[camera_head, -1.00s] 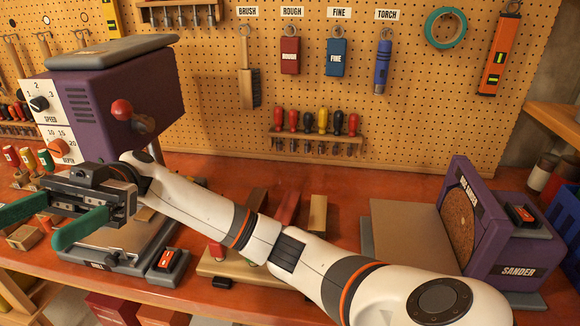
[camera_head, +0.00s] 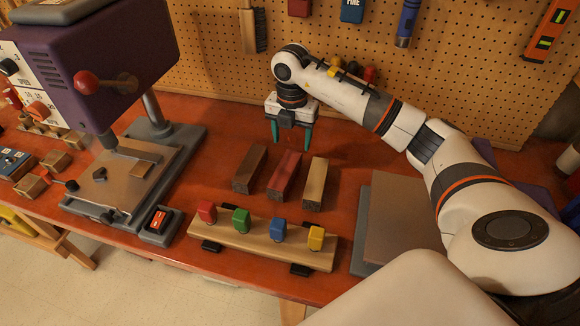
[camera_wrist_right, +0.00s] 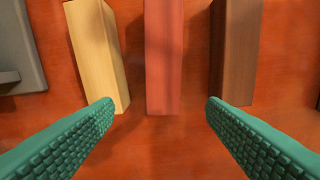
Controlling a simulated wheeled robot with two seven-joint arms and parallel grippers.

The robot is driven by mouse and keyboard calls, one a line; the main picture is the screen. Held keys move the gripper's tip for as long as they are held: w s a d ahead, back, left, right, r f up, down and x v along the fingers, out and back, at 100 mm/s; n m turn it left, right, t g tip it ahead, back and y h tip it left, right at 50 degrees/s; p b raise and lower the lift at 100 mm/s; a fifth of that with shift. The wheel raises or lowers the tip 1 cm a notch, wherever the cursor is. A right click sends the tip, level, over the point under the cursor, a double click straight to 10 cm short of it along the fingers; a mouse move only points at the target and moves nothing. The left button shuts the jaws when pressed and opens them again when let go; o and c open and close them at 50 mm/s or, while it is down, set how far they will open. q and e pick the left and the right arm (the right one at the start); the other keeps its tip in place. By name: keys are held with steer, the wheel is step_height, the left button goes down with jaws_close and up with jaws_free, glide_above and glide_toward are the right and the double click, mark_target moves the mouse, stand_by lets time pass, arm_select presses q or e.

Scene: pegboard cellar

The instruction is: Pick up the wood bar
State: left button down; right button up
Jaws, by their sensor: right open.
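Three bars lie side by side on the red bench: a dark brown one (camera_head: 249,168), a red one (camera_head: 284,176) and a pale wood one (camera_head: 315,184). My right gripper (camera_head: 291,138) is open and empty, pointing down above the bench behind the bars. In the right wrist view, the red bar (camera_wrist_right: 163,55) lies between the lines of the two green fingers, the pale bar (camera_wrist_right: 95,50) to the left and the dark brown bar (camera_wrist_right: 236,50) to the right. The fingers appear apart from all three bars. My left gripper is out of view.
A drill press (camera_head: 95,75) stands at the left, with an emergency-type switch box (camera_head: 159,224) beside its base. A wooden rail (camera_head: 262,245) with coloured blocks lies in front of the bars. A grey plate (camera_head: 392,220) is to the right. The pegboard (camera_head: 215,60) rises behind.

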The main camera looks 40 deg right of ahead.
mark_target(289, 162)
step_height(289, 162, down, 4)
steer(key=shift+r+p, duration=0.15)
steer(key=shift+p, duration=0.25)
steer(key=shift+a+f+p, duration=0.15)
steer(key=shift+f+p, duration=0.25)
steer(key=shift+f, duration=0.1)
steer(key=f, duration=0.1)
steer(key=f+p, duration=0.1)
steer(key=f, duration=0.1)
steer(key=shift+s+a+f, duration=0.15)
steer(key=shift+a+f, duration=0.15)
steer(key=shift+a, duration=0.05)
steer(key=shift+f, duration=0.45)
steer(key=shift+c, duration=0.4)
steer(key=c, duration=1.1)
